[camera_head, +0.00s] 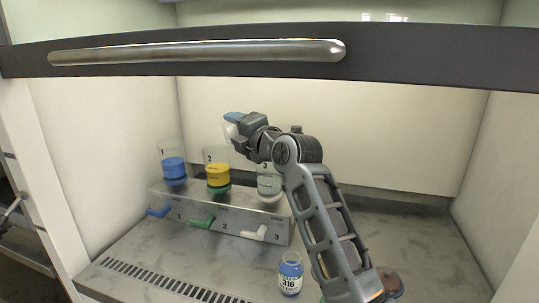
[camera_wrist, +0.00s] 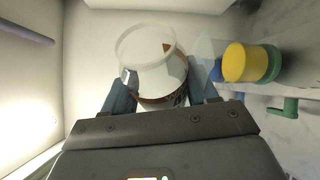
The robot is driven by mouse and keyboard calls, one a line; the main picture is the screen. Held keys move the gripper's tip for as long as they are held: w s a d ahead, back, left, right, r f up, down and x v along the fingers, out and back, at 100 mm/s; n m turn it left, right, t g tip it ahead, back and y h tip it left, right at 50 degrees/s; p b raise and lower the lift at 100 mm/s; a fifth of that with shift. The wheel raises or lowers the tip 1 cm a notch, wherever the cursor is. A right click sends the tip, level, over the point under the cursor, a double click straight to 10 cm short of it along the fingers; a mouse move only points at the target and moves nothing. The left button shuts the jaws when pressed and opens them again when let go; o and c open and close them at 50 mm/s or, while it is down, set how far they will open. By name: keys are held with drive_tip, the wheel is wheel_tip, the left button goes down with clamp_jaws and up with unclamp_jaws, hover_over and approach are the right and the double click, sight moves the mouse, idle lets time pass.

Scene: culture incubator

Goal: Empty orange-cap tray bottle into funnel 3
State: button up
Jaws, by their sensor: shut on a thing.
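My gripper (camera_head: 233,119) is shut on a clear, whitish bottle (camera_wrist: 152,62), with one blue finger on each side of it. The bottle's round open rim faces up in the wrist view, and no cap shows on it. A small brown-orange patch shows on its side. In the head view the held bottle (camera_head: 230,131) is small and partly hidden by the gripper, above and behind funnel 2. I cannot tell its exact tilt or contents. Funnel 3 (camera_head: 269,183) is pale, stands at the right of the rack, and is partly covered by my arm.
Funnel 1 (camera_head: 174,169) holds blue and funnel 2 (camera_head: 217,175) yellow on the metal rack (camera_head: 215,212), with valve handles in front. A bottle labelled 316 (camera_head: 290,274) stands in front. A brownish round thing (camera_head: 391,283) is partly behind my arm. The sash (camera_head: 420,54) spans the top.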

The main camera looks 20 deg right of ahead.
drive_tip(key=shift+d+r+m+t+p, duration=0.1)
drive_tip(key=shift+r+m+t+p, duration=0.4)
drive_tip(key=shift+m+p, duration=0.5)
idle(0.4)
drive_tip(key=shift+d+b, duration=0.15)
drive_tip(key=shift+b, duration=0.2)
drive_tip(key=shift+d+r+m+t+b, duration=0.35)
drive_tip(key=shift+d+m+b, duration=0.15)
drive_tip(key=shift+m+b, duration=0.4)
drive_tip(key=shift+s+d+r+m+t+b, duration=0.1)
drive_tip(key=shift+d+r+m+t+b, duration=0.25)
drive_tip(key=shift+m+b, duration=0.45)
drive_tip(key=shift+d+r+m+t+b, duration=0.15)
drive_tip(key=shift+r+m+t+b, duration=0.2)
drive_tip(key=shift+m+b, duration=0.45)
idle(0.4)
drive_tip(key=shift+d+r+m+t+h, duration=0.2)
drive_tip(key=shift+m+h, duration=0.05)
drive_tip(key=shift+m, duration=0.4)
drive_tip(key=shift+d+r+m+t+h, duration=0.15)
drive_tip(key=shift+r+m+h, duration=0.1)
drive_tip(key=shift+m, duration=0.4)
